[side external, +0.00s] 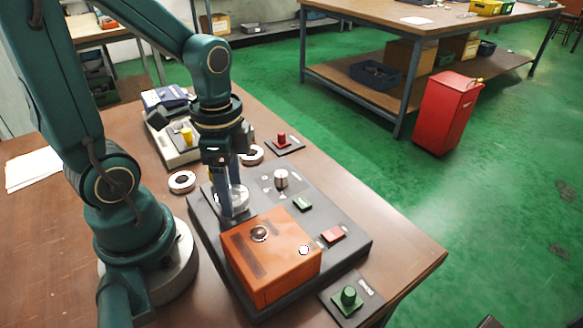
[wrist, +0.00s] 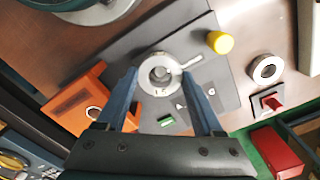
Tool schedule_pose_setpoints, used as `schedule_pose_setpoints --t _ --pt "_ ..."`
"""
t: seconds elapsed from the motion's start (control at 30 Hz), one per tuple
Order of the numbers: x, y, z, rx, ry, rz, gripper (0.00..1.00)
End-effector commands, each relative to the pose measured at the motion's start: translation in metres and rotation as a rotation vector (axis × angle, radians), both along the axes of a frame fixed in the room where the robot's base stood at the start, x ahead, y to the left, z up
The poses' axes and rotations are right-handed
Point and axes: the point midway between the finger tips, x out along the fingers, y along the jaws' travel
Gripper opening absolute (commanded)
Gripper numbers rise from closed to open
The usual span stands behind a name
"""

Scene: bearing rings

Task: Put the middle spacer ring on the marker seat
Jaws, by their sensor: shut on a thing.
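My gripper (side external: 233,212) points down over the grey base plate (side external: 345,240), behind the orange box. It is shut on a pale metal ring (wrist: 158,73), which I take for the middle spacer ring, between the fingertips (wrist: 160,78) in the wrist view. The fingers partly hide it in the side view, and I cannot tell whether it touches what is below. A lever-like bar (wrist: 187,65) shows beside it. Two other rings lie on the table, one at left (side external: 182,181) and one farther back (side external: 252,153). I cannot tell for certain which part is the marker seat.
The orange box (side external: 270,255), a silver knob (side external: 281,179), a green button (side external: 302,204) and a red button (side external: 333,234) stand on the plate. A red marker (side external: 282,140) and a green marker (side external: 348,298) stand on dark pads beside it. A yellow knob (side external: 187,135) stands behind.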

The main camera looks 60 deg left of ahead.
Motion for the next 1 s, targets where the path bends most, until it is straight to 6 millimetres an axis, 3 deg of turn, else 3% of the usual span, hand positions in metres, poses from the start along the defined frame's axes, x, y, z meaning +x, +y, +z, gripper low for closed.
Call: schedule_pose_setpoints --t 1.0 --pt "0.000 0.000 -0.012 0.000 0.001 0.000 0.00"
